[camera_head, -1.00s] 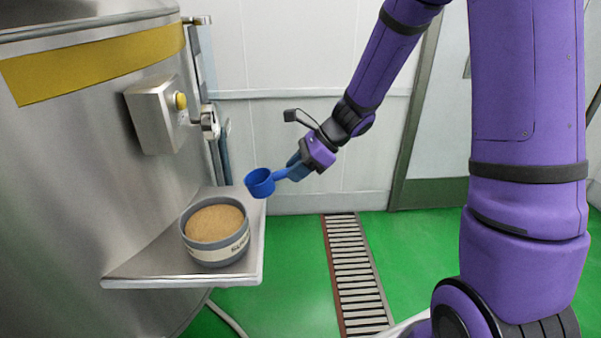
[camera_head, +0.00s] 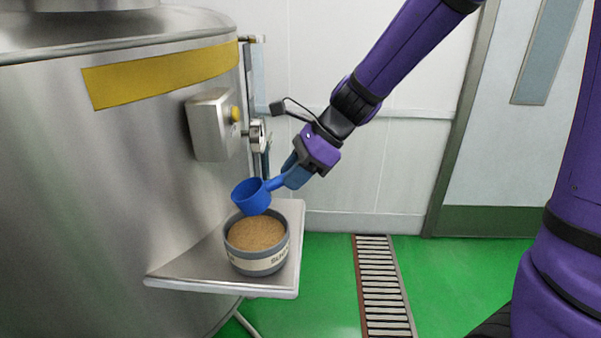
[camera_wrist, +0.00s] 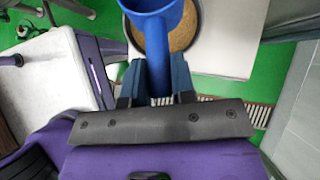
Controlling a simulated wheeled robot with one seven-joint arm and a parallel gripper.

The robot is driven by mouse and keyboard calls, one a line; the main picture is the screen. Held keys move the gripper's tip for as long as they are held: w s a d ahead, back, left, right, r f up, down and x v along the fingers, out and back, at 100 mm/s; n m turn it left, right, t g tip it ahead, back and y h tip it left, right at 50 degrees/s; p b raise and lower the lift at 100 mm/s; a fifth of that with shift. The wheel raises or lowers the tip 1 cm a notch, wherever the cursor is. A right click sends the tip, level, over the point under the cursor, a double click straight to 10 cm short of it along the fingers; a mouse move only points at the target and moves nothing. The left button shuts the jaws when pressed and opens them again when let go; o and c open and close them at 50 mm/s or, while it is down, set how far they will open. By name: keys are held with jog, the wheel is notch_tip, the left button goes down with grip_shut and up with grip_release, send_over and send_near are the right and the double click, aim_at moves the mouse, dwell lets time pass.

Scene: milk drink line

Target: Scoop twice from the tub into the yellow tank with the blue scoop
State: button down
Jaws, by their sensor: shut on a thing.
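My gripper (camera_head: 296,170) is shut on the handle of the blue scoop (camera_head: 251,196). The scoop's cup is over the back edge of the grey tub (camera_head: 258,264), above the brown powder (camera_head: 256,233) that fills it. I cannot tell whether the cup holds anything. In the wrist view, the scoop (camera_wrist: 155,30) points away between my fingers (camera_wrist: 157,88), and it hides part of the tub's powder (camera_wrist: 184,32). The tub stands upright on a metal shelf. The large steel tank with a yellow band (camera_head: 160,75) fills the left side of the head view.
The metal shelf (camera_head: 190,272) juts from the tank's side. A grey box with a yellow button (camera_head: 209,128) sits on the tank wall above it, with a valve fitting (camera_head: 257,135) beside it. Green floor with a drain grate (camera_head: 383,290) lies to the right.

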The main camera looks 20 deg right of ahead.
notch_tip(320, 180, down, 9)
jog(key=a+h, duration=0.2)
jog(key=h, duration=0.1)
jog(key=shift+a+r+h, duration=0.2)
jog(key=shift+a+h, duration=0.1)
jog(key=shift+h, duration=0.1)
dwell(1.1)
jog(key=shift+w, duration=0.1)
jog(key=shift+r, duration=0.1)
dwell(0.7)
jog(key=shift+r, duration=3.15)
notch_tip(320, 180, up, 2)
jog(key=y, duration=0.4)
jog(key=shift+r, duration=0.25)
jog(key=shift+r+y, duration=0.65)
jog(key=shift+y, duration=0.4)
jog(key=shift+r+y, duration=0.6)
jog(key=shift+y, duration=0.45)
